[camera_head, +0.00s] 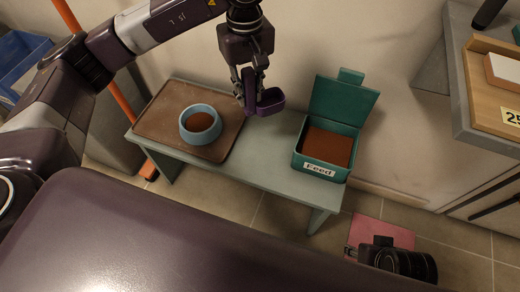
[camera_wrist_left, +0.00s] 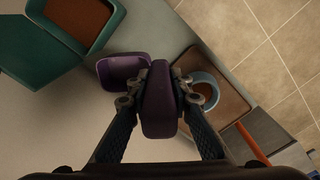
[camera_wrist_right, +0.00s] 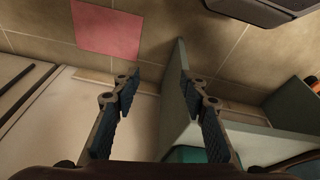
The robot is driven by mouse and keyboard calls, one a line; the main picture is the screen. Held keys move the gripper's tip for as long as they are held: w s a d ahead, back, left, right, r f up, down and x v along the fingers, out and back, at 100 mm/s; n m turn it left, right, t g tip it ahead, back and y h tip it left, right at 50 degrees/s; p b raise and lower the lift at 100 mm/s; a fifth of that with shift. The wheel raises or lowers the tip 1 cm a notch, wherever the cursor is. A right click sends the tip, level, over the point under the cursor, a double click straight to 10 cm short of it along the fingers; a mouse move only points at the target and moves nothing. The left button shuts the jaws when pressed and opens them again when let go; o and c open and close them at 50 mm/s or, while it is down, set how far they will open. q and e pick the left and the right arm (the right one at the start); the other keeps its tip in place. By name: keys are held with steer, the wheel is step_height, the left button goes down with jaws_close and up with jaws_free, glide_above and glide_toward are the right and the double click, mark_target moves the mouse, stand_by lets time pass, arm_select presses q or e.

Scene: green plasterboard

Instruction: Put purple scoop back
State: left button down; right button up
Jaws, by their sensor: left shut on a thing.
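The purple scoop (camera_head: 269,102) is held by my left gripper (camera_head: 249,92), which is shut on its handle. The scoop is above the small table, between the blue bowl (camera_head: 186,134) and the feed box. In the left wrist view the scoop's handle (camera_wrist_left: 159,100) stands between the fingers and its cup (camera_wrist_left: 122,70) is to the left. The teal feed box (camera_head: 297,160) has its lid (camera_head: 343,101) open and brown feed (camera_head: 327,146) inside. My right gripper (camera_wrist_right: 160,95) is open and empty, low beside the table in the right wrist view.
The blue bowl holds brown feed and stands on a brown tray (camera_head: 158,120) on the grey-green table (camera_head: 258,171). A pink mat (camera_head: 398,233) lies on the floor at right. A grey counter (camera_head: 458,75) with a wooden tray stands at far right.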

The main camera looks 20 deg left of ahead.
arm_select(q)
steer(key=shift+f+b, duration=1.35)
steer(key=shift+f, duration=8.4)
arm_select(e)
steer(key=shift+v, duration=1.25)
steer(key=shift+s+d, duration=0.1)
steer(key=shift+s, duration=0.1)
arm_select(q)
steer(key=shift+f, duration=0.1)
steer(key=c, duration=1.7)
jaws_free()
steer(key=shift+c, duration=0.2)
arm_select(e)
steer(key=shift+w+r+t, duration=0.1)
steer(key=shift+w+t, duration=0.3)
steer(key=shift+w, duration=0.3)
